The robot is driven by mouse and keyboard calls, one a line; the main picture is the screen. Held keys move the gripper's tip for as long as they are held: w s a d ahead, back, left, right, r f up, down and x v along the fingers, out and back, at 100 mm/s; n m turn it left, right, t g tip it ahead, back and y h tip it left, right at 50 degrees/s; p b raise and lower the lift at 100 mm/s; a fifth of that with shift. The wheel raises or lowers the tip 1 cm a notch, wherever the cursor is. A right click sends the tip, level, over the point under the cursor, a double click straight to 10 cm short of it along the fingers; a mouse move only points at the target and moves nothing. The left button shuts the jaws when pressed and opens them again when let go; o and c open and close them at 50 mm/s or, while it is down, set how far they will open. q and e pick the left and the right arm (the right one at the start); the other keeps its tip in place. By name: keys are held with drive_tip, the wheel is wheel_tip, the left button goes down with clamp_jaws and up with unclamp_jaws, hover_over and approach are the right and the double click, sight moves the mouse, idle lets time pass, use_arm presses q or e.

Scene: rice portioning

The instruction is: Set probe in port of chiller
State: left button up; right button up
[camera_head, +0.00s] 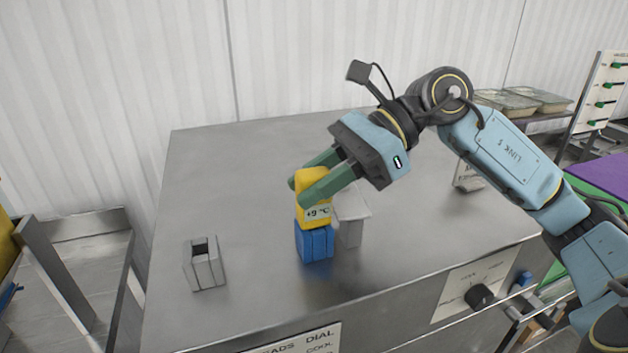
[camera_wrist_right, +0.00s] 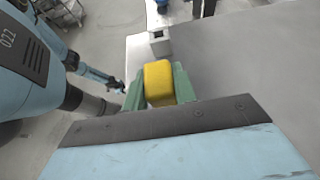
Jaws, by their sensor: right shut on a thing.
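The probe (camera_head: 313,188) is a yellow block with a "+9 °C" label. My right gripper (camera_head: 318,182) is shut on it with green fingers. Directly below the yellow part is a blue block (camera_head: 315,243) with upright grooves; I cannot tell whether the two are joined or only touching. The chiller (camera_head: 255,170) is the large steel cabinet with a flat top. On its top, at the left, stands a small grey block with a dark slot (camera_head: 203,263), which looks like a port. In the right wrist view the yellow probe (camera_wrist_right: 158,83) sits between the fingers. My left gripper is out of view.
A grey post (camera_head: 351,218) stands just behind and right of the blue block. A black dial (camera_head: 479,296) is on the chiller's front. A steel rack (camera_head: 75,250) is at the left, and trays (camera_head: 505,103) stand at the back right. Much of the chiller top is clear.

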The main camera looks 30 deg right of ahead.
drive_tip(key=shift+f+b, duration=0.2)
drive_tip(key=shift+b, duration=0.2)
idle(0.5)
drive_tip(key=o, duration=1.1)
drive_tip(key=shift+o, duration=0.4)
drive_tip(key=o, duration=0.4)
drive_tip(key=shift+r, duration=0.15)
drive_tip(key=shift+r+p, duration=3)
drive_tip(key=shift+r, duration=0.9)
